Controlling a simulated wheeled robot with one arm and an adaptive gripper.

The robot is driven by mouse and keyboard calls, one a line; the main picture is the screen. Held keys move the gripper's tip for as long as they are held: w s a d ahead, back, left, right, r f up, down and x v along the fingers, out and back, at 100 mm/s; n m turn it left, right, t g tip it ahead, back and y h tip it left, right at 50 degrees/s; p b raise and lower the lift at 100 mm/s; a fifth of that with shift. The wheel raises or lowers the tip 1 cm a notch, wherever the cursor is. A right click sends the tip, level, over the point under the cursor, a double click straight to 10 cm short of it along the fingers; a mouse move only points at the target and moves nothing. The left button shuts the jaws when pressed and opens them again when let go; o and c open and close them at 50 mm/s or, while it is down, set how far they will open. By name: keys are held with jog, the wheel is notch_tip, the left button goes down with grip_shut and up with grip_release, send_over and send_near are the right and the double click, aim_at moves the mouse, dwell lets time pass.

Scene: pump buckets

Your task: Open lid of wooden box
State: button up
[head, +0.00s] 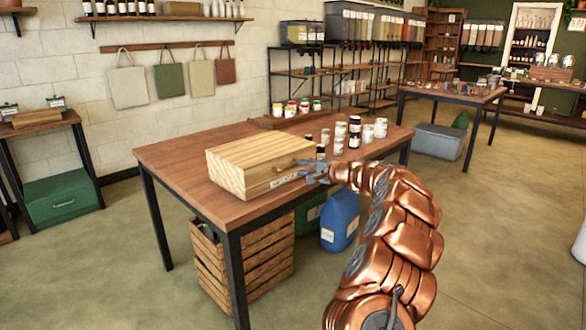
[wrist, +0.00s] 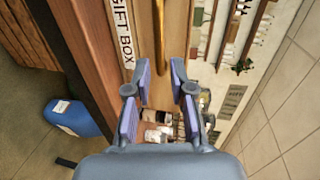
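The pale wooden box (head: 252,160) sits on the brown table with its lid down. A brass-coloured handle (head: 306,162) shows at its right side. In the wrist view, the box's white "GIFT BOX" label (wrist: 121,32) is at the upper left, and the brass handle (wrist: 159,30) runs down from the top edge to between my fingertips. My gripper (head: 311,170) is at the right side of the box, by the handle. In the wrist view my gripper (wrist: 160,68) is open, with a clear gap between its fingers; I cannot tell whether either touches the handle.
Several jars (head: 354,130) stand on the table (head: 180,160) behind and right of the box. A blue jug (head: 340,220) and a slatted wooden crate (head: 243,265) are on the floor below. The table's front left is clear.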

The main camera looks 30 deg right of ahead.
aim_at(294, 166)
jog(key=shift+x, duration=2.9)
grip_shut()
